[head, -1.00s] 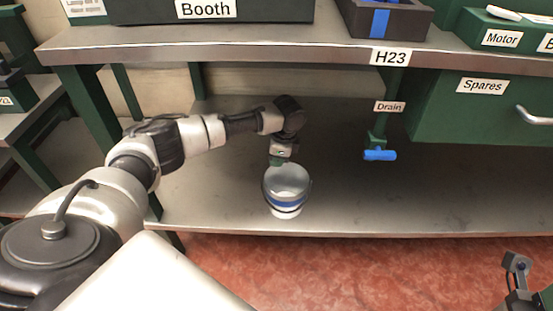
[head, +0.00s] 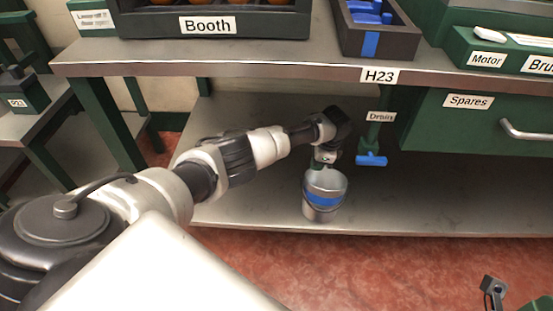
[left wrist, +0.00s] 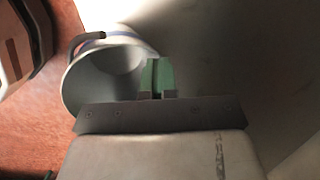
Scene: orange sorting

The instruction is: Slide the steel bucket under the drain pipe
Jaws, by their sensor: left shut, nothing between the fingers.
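The steel bucket (head: 323,213), with a blue band, stands on the lower shelf near its front edge. The green drain pipe (head: 373,139), labelled Drain and ending in a blue handle (head: 371,160), hangs to the right of and behind the bucket. My left gripper (head: 325,161) is at the bucket's far rim, shut with nothing between the fingers. In the left wrist view its green fingertips (left wrist: 156,76) are by the rim of the bucket (left wrist: 88,83); I cannot tell whether they touch it. My right gripper's fingers are not visible.
The lower shelf (head: 440,200) is bare to the right of the bucket. The bench top (head: 290,58) and the green Spares drawer (head: 470,125) overhang it. A Booth crate (head: 250,24) and a dark bin (head: 378,45) stand on top.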

